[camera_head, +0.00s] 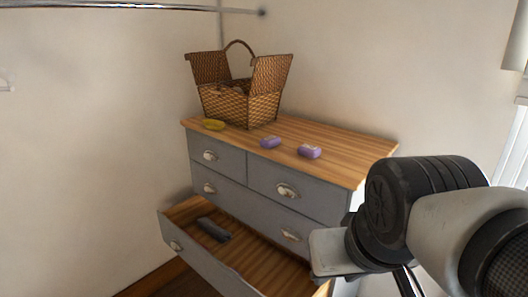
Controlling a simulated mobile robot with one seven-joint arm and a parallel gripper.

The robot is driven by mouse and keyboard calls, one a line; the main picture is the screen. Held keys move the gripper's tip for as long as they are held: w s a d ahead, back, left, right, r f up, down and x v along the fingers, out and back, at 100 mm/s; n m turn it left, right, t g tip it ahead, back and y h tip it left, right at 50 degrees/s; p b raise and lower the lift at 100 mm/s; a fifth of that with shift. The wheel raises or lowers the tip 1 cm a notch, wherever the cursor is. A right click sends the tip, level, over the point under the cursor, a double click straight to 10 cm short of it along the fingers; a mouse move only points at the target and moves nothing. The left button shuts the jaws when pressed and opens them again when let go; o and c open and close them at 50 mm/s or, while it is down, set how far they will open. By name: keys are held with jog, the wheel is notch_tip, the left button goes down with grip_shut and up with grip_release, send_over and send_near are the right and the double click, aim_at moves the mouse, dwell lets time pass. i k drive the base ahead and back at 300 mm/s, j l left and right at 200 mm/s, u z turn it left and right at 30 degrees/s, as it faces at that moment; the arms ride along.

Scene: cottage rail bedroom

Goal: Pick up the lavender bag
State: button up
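Two small purple items lie apart on the wooden top of the grey dresser. The left purple item (270,142) is near the middle of the top, and the right purple item (309,152) is nearer the front edge. Both look like small pouches or blocks with a paler mark; I cannot tell which is the lavender bag. My arm fills the lower right of the view, in front of the dresser. Its end (337,255), with a pale plate, is to the right of the open drawer and below the purple items. The fingers do not show clearly.
A wicker basket (240,106) with raised lids stands at the back left of the dresser top (340,148). The bottom drawer (205,269) is pulled out, with a dark object (214,229) inside. A metal rail (120,7) crosses overhead.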

aim_at(312, 152)
jog(key=l+u, duration=0.25)
jog(key=l, duration=0.3)
jog(key=k+l+u, duration=0.1)
jog(key=l+u, duration=0.15)
jog(key=l, duration=0.3)
jog(key=i+l+u, duration=0.2)
jog(key=l, duration=0.15)
jog(key=l+u, duration=0.15)
jog(key=l, duration=0.15)
jog(key=i+l+u, duration=0.2)
jog(key=l, duration=0.2)
jog(key=k, duration=0.1)
